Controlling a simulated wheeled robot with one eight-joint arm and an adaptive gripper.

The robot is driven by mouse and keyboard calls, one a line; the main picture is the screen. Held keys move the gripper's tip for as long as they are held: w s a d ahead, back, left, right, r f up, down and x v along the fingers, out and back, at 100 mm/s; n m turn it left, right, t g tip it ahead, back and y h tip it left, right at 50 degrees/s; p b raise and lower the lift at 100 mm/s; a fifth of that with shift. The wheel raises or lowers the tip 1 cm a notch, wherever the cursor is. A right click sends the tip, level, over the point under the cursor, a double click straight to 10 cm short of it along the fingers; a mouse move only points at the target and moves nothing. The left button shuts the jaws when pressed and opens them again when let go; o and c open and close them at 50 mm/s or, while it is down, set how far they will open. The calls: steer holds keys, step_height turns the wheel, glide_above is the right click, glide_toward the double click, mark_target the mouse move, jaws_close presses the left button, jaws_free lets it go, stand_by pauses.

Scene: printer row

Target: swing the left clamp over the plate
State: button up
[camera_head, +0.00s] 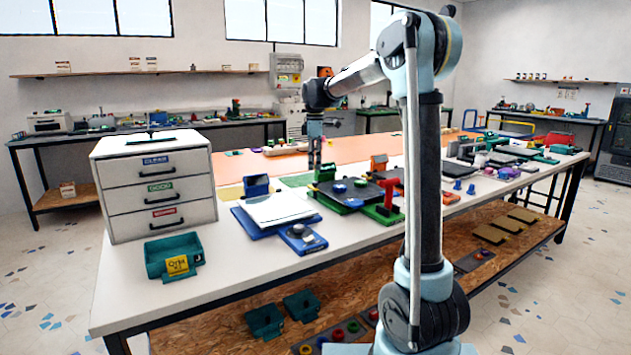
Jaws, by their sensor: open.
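A dark plate (358,201) lies on a green-edged base in the middle of the near table. Small blue and purple pieces sit on it.
A blue base with a white plate (277,207) is left of the dark plate. A white drawer cabinet (155,187) and a teal bin (174,257) stand further left. More stations crowd the right.

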mark_target(313, 185)
step_height(313, 185, down, 7)
steer(key=shift+r, duration=0.15)
stand_by(0.4)
jaws_close()
